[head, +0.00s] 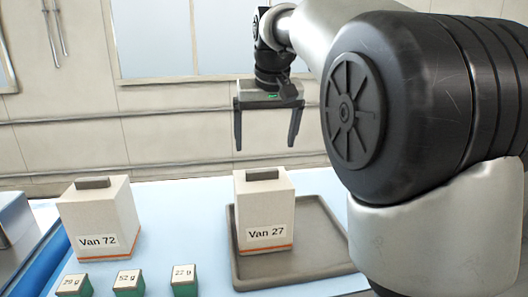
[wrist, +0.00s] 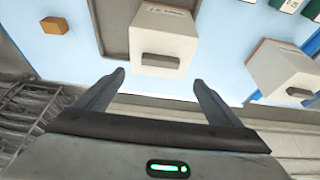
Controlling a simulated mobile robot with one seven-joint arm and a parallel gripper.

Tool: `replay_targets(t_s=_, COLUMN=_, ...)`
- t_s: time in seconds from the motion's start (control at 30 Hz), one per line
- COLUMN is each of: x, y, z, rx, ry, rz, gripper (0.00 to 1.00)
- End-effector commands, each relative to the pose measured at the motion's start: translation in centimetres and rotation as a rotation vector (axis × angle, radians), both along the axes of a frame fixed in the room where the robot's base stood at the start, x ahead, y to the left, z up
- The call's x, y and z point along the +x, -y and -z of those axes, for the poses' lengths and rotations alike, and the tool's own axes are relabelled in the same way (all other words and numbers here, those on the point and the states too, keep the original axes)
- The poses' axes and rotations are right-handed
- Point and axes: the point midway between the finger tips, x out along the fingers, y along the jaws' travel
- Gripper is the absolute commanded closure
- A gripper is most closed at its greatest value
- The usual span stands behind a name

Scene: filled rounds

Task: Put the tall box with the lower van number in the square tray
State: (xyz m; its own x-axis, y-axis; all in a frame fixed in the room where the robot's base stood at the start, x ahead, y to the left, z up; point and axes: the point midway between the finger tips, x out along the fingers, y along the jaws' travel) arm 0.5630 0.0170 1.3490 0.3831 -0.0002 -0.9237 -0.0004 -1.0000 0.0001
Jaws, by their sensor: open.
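A tall cream box labelled "Van 27" (head: 265,215) stands upright in the square grey-brown tray (head: 312,263), towards its left side. It has an orange stripe near its base and a dark handle on top. A similar tall box labelled "Van 72" (head: 100,220) stands on the table to the left, outside the tray. My gripper (head: 265,145) is open and empty above the Van 27 box, apart from it. In the wrist view my open fingers (wrist: 158,78) point towards the Van 27 box (wrist: 163,35). The Van 72 box (wrist: 283,68) is at the right there.
Three small green boxes with gram labels, such as "52 g" (head: 129,282), stand at the front left. A small brown block (wrist: 54,25) lies on the table in the wrist view. A wire rack (wrist: 25,105) is at the left there. My arm hides the head view's right side.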

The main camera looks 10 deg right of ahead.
Motion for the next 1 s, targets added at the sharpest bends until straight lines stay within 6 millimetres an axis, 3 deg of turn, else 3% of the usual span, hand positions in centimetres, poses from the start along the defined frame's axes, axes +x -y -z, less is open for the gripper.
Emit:
replay_targets(t_s=0.1, x=-0.5, y=0.0, z=-1.3, rx=0.000, ry=0.002, rz=0.000, gripper=0.11)
replay_targets(t_s=0.33, x=-0.9, y=0.0, z=-1.7, rx=0.001, ry=0.001, rz=0.000, gripper=0.11)
replay_targets(t_s=0.47, x=-3.3, y=0.5, z=-1.8, rx=0.014, ry=0.010, rz=0.002, gripper=0.11)
replay_targets(t_s=0.57, x=-7.7, y=1.2, z=-1.1, rx=0.030, ry=0.023, rz=0.005, gripper=0.11)
replay_targets(t_s=0.63, x=-11.7, y=1.4, z=0.1, rx=0.039, ry=0.037, rz=0.003, gripper=0.11)
replay_targets(t_s=0.8, x=-21.0, y=1.6, z=5.2, rx=0.032, ry=0.072, rz=0.000, gripper=0.11)
replay_targets(t_s=0.9, x=-25.1, y=1.6, z=8.5, rx=0.019, ry=0.087, rz=-0.001, gripper=0.11)
replay_targets(t_s=1.0, x=-27.7, y=1.7, z=11.1, rx=0.006, ry=0.097, rz=0.000, gripper=0.11)
